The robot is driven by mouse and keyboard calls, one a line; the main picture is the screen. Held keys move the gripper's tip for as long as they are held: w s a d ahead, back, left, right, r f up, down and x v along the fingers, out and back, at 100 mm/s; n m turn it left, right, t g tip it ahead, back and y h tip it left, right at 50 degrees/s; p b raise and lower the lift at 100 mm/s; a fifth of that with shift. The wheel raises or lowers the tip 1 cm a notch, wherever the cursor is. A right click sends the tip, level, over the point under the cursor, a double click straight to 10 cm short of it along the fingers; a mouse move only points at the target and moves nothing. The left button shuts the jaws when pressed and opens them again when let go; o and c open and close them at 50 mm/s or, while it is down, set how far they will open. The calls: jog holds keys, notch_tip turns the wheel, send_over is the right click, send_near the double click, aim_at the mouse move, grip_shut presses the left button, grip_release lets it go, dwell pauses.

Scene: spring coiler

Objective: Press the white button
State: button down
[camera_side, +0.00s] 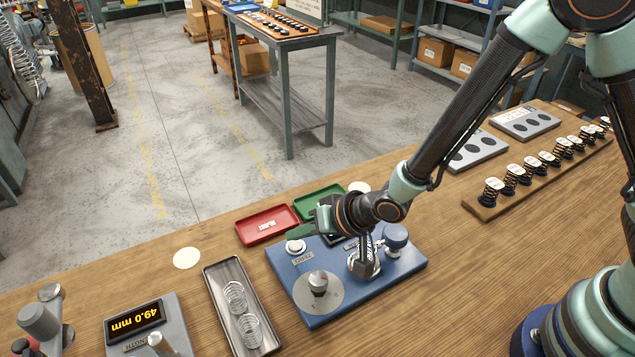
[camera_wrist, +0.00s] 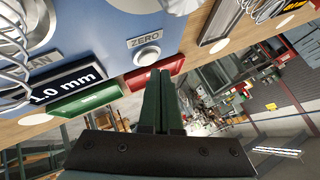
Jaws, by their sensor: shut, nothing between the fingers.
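The white button (camera_side: 295,246) is a round cap in a ring on the blue machine plate (camera_side: 283,268), near its back left corner, with a ZERO label beside it. In the wrist view the white button (camera_wrist: 146,55) lies just beyond my fingertips, slightly left of them, with the ZERO label above it. My gripper (camera_side: 291,234) has dark green fingers, shut and empty, reaching left close behind the button. Its fingers (camera_wrist: 160,73) are pressed together in the wrist view. I cannot tell whether they touch the button; its top shows uncovered.
A red tray (camera_side: 266,225) and a green tray (camera_side: 307,204) lie behind the plate. A metal tray (camera_side: 218,297) with springs lies left, and a spring rack (camera_side: 540,175) right.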

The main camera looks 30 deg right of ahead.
aim_at(301, 252)
jog(key=shift+a+f, duration=0.1)
jog(key=shift+f, duration=0.25)
jog(key=shift+f, duration=0.4)
dwell(0.6)
dwell(0.3)
jog(key=shift+r, duration=0.8)
notch_tip(301, 252, up, 5)
dwell(0.5)
dwell(0.4)
